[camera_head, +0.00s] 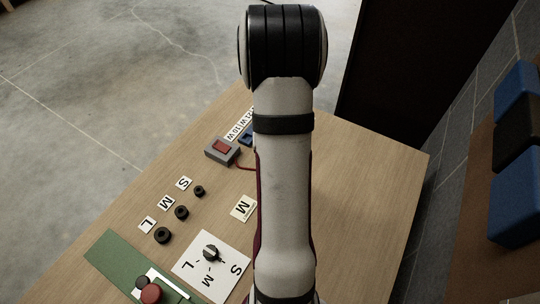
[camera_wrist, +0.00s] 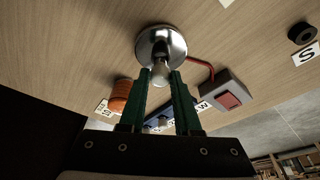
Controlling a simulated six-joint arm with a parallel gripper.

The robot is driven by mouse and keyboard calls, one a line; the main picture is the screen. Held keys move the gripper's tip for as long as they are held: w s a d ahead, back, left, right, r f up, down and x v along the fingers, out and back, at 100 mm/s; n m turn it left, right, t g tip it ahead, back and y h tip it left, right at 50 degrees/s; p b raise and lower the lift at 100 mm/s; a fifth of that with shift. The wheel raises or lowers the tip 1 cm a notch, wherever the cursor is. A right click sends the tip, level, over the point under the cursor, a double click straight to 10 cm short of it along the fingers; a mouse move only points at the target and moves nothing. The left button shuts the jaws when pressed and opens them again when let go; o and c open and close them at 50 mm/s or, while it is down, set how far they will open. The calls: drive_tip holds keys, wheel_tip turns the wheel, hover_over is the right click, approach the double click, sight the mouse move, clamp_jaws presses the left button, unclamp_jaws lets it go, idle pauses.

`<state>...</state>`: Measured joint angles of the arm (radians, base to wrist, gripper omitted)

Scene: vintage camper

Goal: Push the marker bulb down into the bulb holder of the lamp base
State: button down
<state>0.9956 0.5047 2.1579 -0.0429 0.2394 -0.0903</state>
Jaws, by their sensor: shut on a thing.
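In the wrist view my gripper (camera_wrist: 161,75) has its two green fingers closed around the sides of a small pale bulb (camera_wrist: 160,68). The bulb is directly against or just in front of the round chrome lamp base (camera_wrist: 160,38). The bulb holder is hidden behind the bulb and the glare, so I cannot tell how deep the bulb sits. In the head view my arm hides the gripper, the bulb and the lamp base.
A red cable runs from the lamp base to a grey switch box (camera_head: 222,151) with a red button. An orange cylinder (camera_wrist: 120,97) stands near the fingers. Black rings (camera_head: 181,212), letter cards, a dial card (camera_head: 190,267) and a green board (camera_head: 110,257) lie at the left.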

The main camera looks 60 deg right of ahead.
drive_tip(key=shift+f, duration=1.05)
idle(0.7)
drive_tip(key=c, duration=0.5)
unclamp_jaws()
drive_tip(key=shift+c, duration=0.2)
drive_tip(key=v, duration=1.6)
drive_tip(key=w+a+r+n+y, duration=0.2)
drive_tip(key=w+a, duration=0.1)
drive_tip(key=a, duration=1.2)
drive_tip(key=s+a+n+g+y, duration=0.1)
drive_tip(key=s+a, duration=0.3)
drive_tip(key=a, duration=0.4)
drive_tip(key=s+a+n+g+y, duration=0.1)
drive_tip(key=s+a, duration=0.3)
drive_tip(key=a, duration=0.5)
drive_tip(key=shift+s+a+r+n, duration=0.2)
drive_tip(key=shift+s+r+n, duration=0.2)
drive_tip(key=shift+n, duration=0.4)
